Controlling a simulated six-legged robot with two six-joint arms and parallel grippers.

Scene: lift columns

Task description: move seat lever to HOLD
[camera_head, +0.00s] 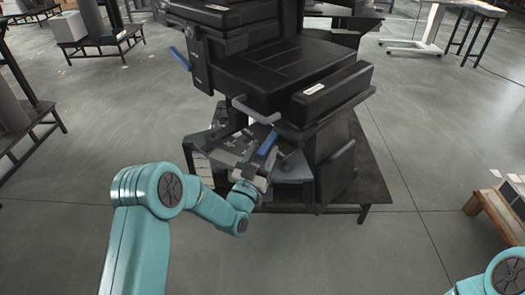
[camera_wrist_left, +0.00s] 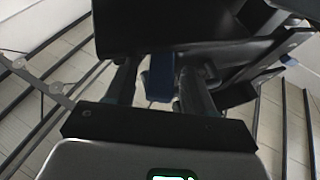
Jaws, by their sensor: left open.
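A black seat (camera_head: 285,70) stands on a dark pedestal. A short blue lever (camera_head: 267,143) slants up below the seat's front left side. The same blue part (camera_wrist_left: 161,72) shows between the two fingers in the left wrist view, with gaps beside it. My left gripper (camera_head: 257,160) is open at this lever, its fingers on either side. Whether a finger touches it I cannot tell. A second blue lever (camera_head: 180,58) sticks out at the seat's upper left. I can read no HOLD mark. My right gripper is out of view.
A grey handle (camera_head: 253,110) juts out just above the blue lever, under the seat edge. A dark low platform (camera_head: 372,178) carries the pedestal. A wooden stand (camera_head: 490,212) is at the right. The floor at left and right is mostly clear.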

